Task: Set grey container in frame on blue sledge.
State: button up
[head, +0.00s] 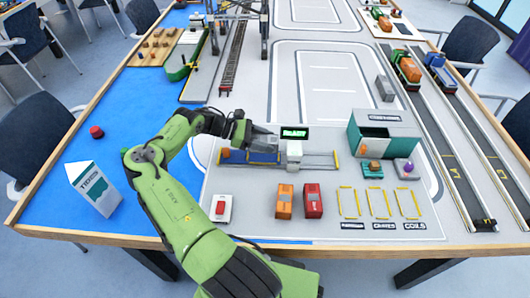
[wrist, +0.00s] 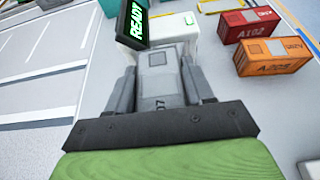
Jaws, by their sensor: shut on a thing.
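My gripper (head: 264,140) is shut on a grey container, above the left part of the rail station. The grey container (wrist: 159,78) shows lengthwise between the two fingers in the wrist view; in the head view it is small and partly hidden by the fingers. The blue sledge (head: 262,158) lies on the rail just below and in front of my gripper, left of the white gate. In the wrist view the sledge is hidden behind the gripper and container. The frame on the sledge is too small to make out. I cannot tell whether the container touches the sledge.
The white gate (head: 293,157) with a green READY sign (head: 294,133) stands just right of my gripper. Orange (head: 285,201) and red (head: 313,201) containers and a red button (head: 221,208) lie in front. A white carton (head: 92,188) stands left.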

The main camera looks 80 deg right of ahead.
notch_tip(320, 180, down, 5)
jog(key=shift+r+b, duration=0.1)
jog(key=shift+b, duration=0.5)
jog(key=shift+r, duration=0.1)
jog(key=o, duration=1.1)
jog(key=p+v, duration=0.1)
jog(key=v, duration=1)
jog(key=shift+w+r, duration=0.1)
jog(key=shift+w, duration=0.15)
jog(key=shift+w+a+r, duration=0.1)
jog(key=shift+w, duration=0.2)
